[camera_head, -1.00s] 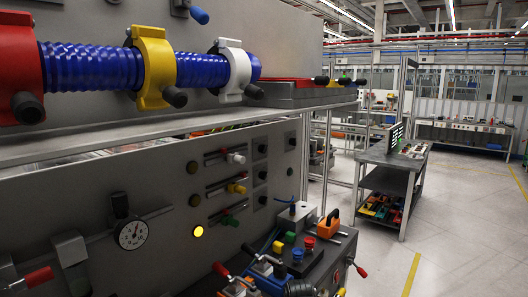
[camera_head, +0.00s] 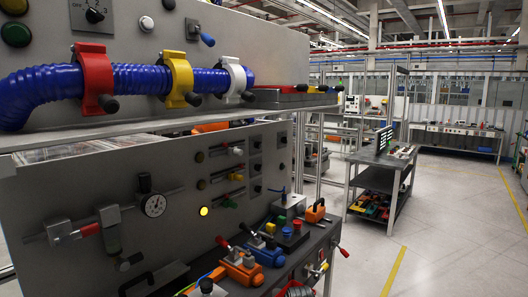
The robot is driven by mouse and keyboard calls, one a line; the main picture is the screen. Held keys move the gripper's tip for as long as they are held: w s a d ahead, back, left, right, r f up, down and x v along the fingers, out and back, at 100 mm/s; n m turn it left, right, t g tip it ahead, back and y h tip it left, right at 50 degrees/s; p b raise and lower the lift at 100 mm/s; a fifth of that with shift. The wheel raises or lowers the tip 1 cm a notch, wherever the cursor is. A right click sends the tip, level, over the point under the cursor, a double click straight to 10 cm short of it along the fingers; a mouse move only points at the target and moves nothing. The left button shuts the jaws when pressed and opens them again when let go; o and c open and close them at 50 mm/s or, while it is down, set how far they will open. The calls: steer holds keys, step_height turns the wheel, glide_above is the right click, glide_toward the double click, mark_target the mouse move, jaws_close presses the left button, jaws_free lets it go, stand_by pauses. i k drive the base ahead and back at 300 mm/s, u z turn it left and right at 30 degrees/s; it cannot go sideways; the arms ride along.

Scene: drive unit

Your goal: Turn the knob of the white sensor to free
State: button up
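The white sensor (camera_head: 234,76) is a ring-shaped clamp around the blue corrugated hose (camera_head: 136,79), near the hose's right end. Its black knob (camera_head: 248,96) sticks out at the lower right, toward me. Whether the knob is at free or locked cannot be read at this size. A yellow clamp (camera_head: 181,76) and a red clamp (camera_head: 95,76) of the same kind sit around the hose to its left, each with a black knob. My gripper is not in view.
A metal shelf edge (camera_head: 170,124) runs below the hose. A grey box (camera_head: 293,102) with a red top stands right of the white sensor. A lower panel (camera_head: 90,185) carries a gauge (camera_head: 154,205) and sliders. The floor (camera_head: 440,230) at the right is clear.

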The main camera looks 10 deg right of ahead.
mark_target(257, 144)
steer(key=u, duration=0.1)
steer(key=k, duration=0.15)
steer(key=z, duration=2.05)
steer(key=i, duration=1.95)
steer(key=u, duration=3.6)
steer(key=i, duration=1.05)
